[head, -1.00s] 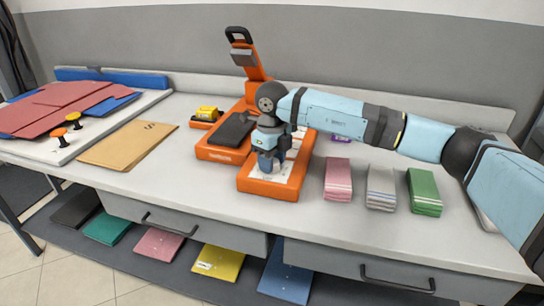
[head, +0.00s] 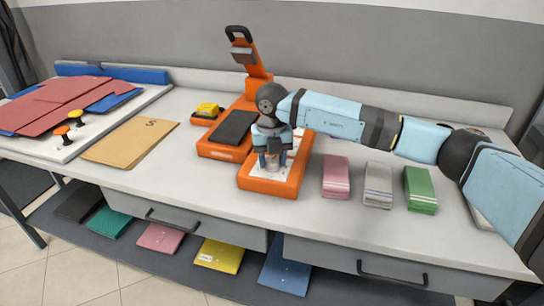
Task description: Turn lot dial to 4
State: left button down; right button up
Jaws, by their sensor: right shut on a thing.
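The lot dial (head: 272,166) is a small grey knob on the white face of an orange device (head: 269,187) at the middle of the counter. My left gripper is not in view.
A tall orange press (head: 254,62) with a dark pad (head: 235,127) stands behind left. Pink (head: 337,176), grey (head: 378,185) and green (head: 420,190) tag stacks lie to the right.

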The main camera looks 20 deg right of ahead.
aim_at(272, 159)
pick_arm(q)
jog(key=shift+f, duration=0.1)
pick_arm(e)
jog(key=shift+m, duration=0.3)
jog(key=o, duration=0.9)
jog(key=shift+r, duration=0.55)
pick_arm(q)
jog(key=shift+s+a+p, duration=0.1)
jog(key=shift+p, duration=0.5)
pick_arm(e)
notch_tip(272, 159, up, 13)
jog(key=shift+f, duration=0.1)
